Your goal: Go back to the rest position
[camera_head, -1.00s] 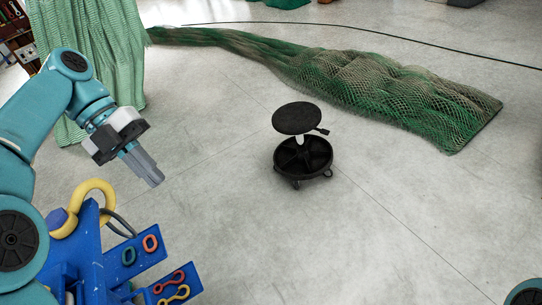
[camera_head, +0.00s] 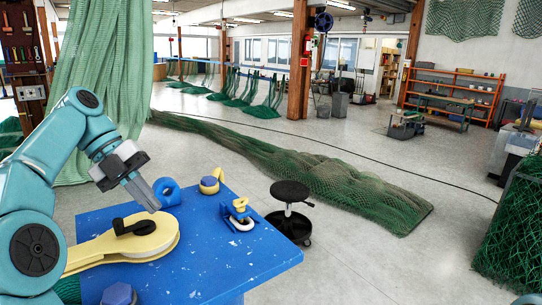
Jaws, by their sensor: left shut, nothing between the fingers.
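My left gripper (camera_head: 149,199) is shut and empty. It hangs from the teal left arm at the left of the head view, with its fingers pointing down and to the right. Only a bit of teal, likely my right arm, shows at the bottom right corner; the right gripper is not visible.
On the table are a yellow hook piece (camera_head: 210,184), a shackle-like piece (camera_head: 239,212) and a purple-grey knob (camera_head: 119,294). A long green net (camera_head: 350,187) lies on the floor.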

